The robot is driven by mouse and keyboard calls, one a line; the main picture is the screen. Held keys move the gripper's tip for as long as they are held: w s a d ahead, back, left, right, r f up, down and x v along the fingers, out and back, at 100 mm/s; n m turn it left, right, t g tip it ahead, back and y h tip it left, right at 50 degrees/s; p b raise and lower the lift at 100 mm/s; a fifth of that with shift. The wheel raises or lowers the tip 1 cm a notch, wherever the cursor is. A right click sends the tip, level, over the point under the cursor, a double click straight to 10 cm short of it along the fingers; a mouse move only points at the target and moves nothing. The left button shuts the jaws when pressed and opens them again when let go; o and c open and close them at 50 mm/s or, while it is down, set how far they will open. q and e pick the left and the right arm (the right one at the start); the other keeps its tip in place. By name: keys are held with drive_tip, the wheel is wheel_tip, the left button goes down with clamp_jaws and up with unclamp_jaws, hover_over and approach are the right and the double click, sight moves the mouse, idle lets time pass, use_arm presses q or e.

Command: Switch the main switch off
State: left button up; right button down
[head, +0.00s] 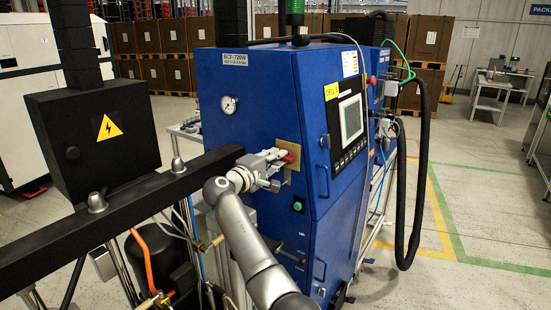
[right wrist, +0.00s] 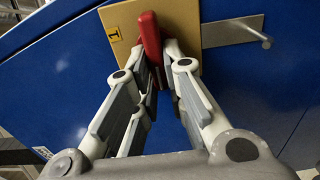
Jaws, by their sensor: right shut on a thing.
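The main switch has a red handle (right wrist: 150,38) on a yellow plate (right wrist: 112,22), set on the blue cabinet. In the head view the red handle (head: 288,157) and the yellow plate (head: 293,147) are partly covered by my right gripper (head: 282,160). In the right wrist view my right gripper (right wrist: 162,62) is shut on the red handle, with one finger on each side of it. The handle looks roughly upright in the wrist view. The mark "1" shows on the plate to its left. My left gripper is not in view.
The blue cabinet (head: 250,85) carries a gauge (head: 229,105), a screen panel (head: 350,118) and a green button (head: 298,205). A black beam (head: 130,205) and a black box (head: 92,135) stand at the left. A metal door handle (right wrist: 252,30) is right of the plate. Open floor lies at the right.

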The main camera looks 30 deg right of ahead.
drive_tip(key=c, duration=1.5)
unclamp_jaws()
drive_tip(key=v, duration=1.2)
drive_tip(key=shift+f, duration=0.1)
